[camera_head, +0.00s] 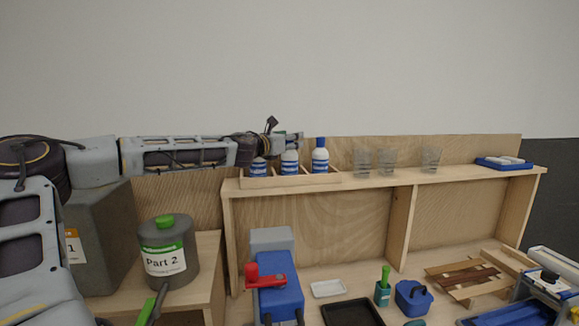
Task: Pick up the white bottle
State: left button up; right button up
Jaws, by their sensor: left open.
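Three white bottles with blue caps and blue label bands stand in a wooden rack on the shelf: a left bottle (258,168), a middle bottle (290,162) and a right bottle (320,158). My left gripper (288,130) is open at the end of my left arm, which reaches in from the left at shelf-top height. It is in front of or above the left and middle bottles and covers their tops. I cannot tell whether it touches them. The right bottle is fully clear of the gripper. My right gripper is not in view.
Several clear glasses (387,161) and a blue tray (503,163) stand along the shelf (440,178). Below are a blue vise (278,297), a black tray (352,313) and a blue box (413,297). A grey "Part 2" canister (168,255) stands at left.

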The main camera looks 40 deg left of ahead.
pick_arm(q)
grip_shut()
dwell(0.4)
